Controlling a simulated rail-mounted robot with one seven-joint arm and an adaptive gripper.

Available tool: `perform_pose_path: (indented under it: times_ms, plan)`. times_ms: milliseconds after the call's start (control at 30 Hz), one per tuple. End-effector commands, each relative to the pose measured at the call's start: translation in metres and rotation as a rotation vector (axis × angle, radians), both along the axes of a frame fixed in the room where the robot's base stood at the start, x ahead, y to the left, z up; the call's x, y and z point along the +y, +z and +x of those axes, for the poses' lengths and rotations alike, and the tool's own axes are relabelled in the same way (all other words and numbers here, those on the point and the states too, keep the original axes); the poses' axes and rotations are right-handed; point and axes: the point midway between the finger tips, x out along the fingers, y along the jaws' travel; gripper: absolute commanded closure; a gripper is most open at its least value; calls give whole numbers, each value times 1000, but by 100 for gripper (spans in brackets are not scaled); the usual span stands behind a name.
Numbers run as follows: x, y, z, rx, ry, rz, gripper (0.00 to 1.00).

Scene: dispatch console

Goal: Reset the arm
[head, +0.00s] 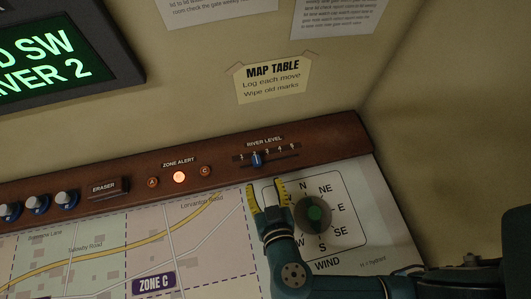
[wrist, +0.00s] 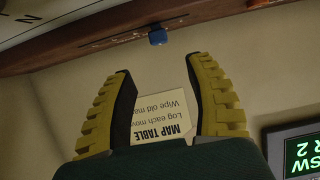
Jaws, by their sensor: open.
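My gripper (head: 267,196) is open and empty in the head view, its yellow fingertips pointing toward the back rail over the right part of the map. In the wrist view my gripper (wrist: 163,95) shows two ridged yellow fingers spread apart with nothing between them. The blue river level slider (head: 257,160) lies just beyond the fingertips on the wooden rail, apart from them. The slider also shows in the wrist view (wrist: 157,37), near the top edge. The wind dial (head: 314,213), with a green centre, is just right of my gripper, partly beside my arm.
A map table note (head: 272,80) hangs on the wall. The map (head: 110,250) is clear left of my gripper.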

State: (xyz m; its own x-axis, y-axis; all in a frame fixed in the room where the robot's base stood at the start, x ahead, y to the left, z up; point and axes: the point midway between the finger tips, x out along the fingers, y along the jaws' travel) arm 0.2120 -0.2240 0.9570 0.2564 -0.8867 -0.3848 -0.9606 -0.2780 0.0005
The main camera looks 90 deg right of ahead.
Motion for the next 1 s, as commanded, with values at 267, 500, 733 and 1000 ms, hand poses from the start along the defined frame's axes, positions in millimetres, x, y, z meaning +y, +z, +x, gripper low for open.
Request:
perform_pose_path:
  times_ms: [267, 500, 733, 1000]
  plan:
    - [10, 5, -4, 0, -2, -1, 46]
    - [9, 4, -4, -1, -1, -1, 46]
    - [9, 4, -3, 0, -1, -1, 46]
    - [10, 65, 71, -300, -7, 57, 46]
